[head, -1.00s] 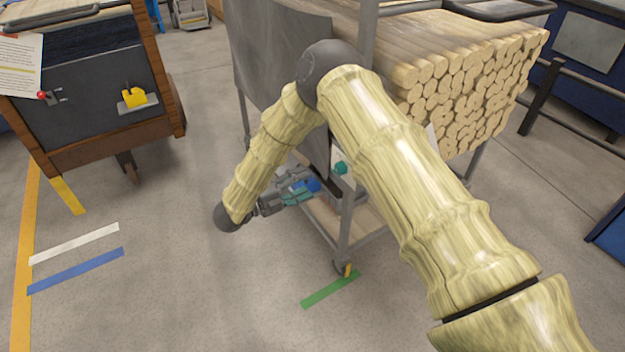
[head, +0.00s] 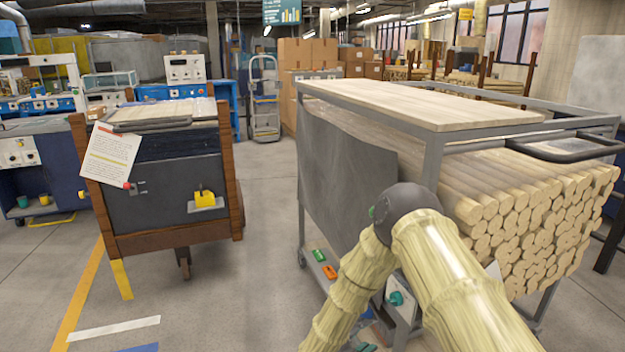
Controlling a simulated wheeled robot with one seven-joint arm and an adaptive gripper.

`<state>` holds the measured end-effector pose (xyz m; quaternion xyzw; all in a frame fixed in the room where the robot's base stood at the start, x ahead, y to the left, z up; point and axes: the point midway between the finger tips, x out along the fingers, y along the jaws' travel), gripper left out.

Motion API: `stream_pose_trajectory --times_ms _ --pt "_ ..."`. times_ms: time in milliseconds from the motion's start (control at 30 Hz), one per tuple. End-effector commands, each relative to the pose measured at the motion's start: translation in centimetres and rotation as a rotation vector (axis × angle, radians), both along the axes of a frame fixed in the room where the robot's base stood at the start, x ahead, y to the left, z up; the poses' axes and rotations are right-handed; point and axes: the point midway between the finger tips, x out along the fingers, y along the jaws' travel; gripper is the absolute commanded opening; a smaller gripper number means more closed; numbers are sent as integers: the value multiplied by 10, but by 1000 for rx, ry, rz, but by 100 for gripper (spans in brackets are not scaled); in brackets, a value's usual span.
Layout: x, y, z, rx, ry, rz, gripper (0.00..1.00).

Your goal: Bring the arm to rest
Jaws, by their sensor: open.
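My arm reaches in from the bottom right of the head view, bends at a dark elbow joint and comes down left to the bottom edge. Only a small teal and dark part of my gripper (head: 366,347) seems to show at the bottom edge, by the cart's lower shelf. The rest of it is cut off or hidden. I see nothing held in it; the jaws are open. The cart (head: 436,146) stands close behind my arm, with round wood rods (head: 535,225) stacked under its pale top. I cannot tell whether the arm touches the cart.
Small green (head: 318,255) and orange (head: 330,272) items lie on the cart's lower shelf. A wood-framed dark cart (head: 160,195) with a paper sheet (head: 110,155) stands at left. Clear floor lies between the carts. A hand truck (head: 264,100) and cardboard boxes (head: 308,62) stand behind.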

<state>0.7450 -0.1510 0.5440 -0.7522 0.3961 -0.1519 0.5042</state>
Motion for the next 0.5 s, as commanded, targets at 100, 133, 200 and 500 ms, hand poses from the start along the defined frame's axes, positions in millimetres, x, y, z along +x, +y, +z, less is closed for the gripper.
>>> stream_pose_trajectory --times_ms 100,133,200,500 --pt "-30 -17 -50 -43 262 220 58" --pt "-39 -21 -61 -55 328 278 58" --pt "-66 -27 -88 -85 488 413 58" --pt "-220 -51 -159 -166 1072 941 58"
